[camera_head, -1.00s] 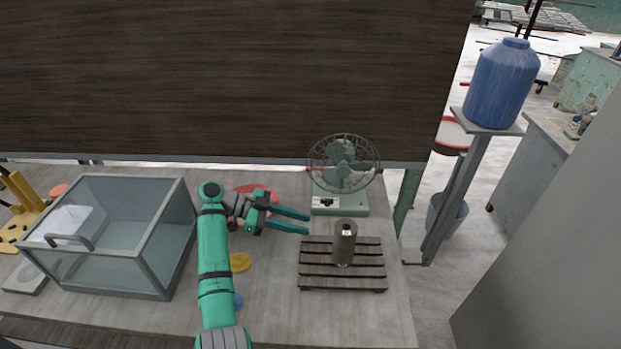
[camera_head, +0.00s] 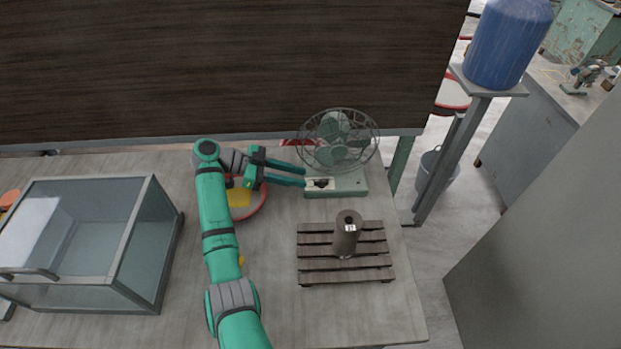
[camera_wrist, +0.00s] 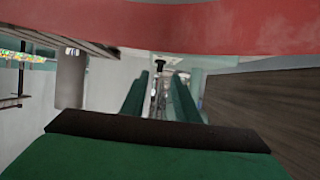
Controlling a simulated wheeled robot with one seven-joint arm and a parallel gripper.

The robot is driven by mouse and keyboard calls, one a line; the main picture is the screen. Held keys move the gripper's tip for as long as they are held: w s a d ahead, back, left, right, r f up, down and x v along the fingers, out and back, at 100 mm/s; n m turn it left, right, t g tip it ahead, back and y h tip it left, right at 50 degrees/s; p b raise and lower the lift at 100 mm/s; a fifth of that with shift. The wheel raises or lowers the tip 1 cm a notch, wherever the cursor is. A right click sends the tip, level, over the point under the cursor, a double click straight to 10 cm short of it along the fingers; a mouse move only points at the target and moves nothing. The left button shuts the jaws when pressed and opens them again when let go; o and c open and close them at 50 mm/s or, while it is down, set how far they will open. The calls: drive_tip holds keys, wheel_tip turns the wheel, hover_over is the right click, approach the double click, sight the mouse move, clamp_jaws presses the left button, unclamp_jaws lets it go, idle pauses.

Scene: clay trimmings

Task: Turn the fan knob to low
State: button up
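The fan (camera_head: 348,184) stands at the back right of the table, with a pale green base and a round wire cage. Its dark knob (camera_head: 320,183) is on a pale plate at the left of the base's front. My gripper (camera_head: 304,176) points right, its two green fingers apart and empty, with the tips just left of the knob. In the wrist view my gripper (camera_wrist: 160,92) has its fingers either side of a gap, and the dark knob (camera_wrist: 160,65) shows beyond it. I cannot tell whether a finger touches the plate. The knob's setting is too small to read.
A slatted pallet (camera_head: 318,264) with a grey cylinder (camera_head: 346,238) stands in front of the fan. A red-rimmed dish (camera_head: 256,212) lies under my gripper. A glass box (camera_head: 120,240) stands left. A dark board (camera_head: 220,70) rises behind the table.

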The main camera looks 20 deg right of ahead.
sight(311, 186)
drive_tip(key=shift+x, duration=2.55)
clamp_jaws()
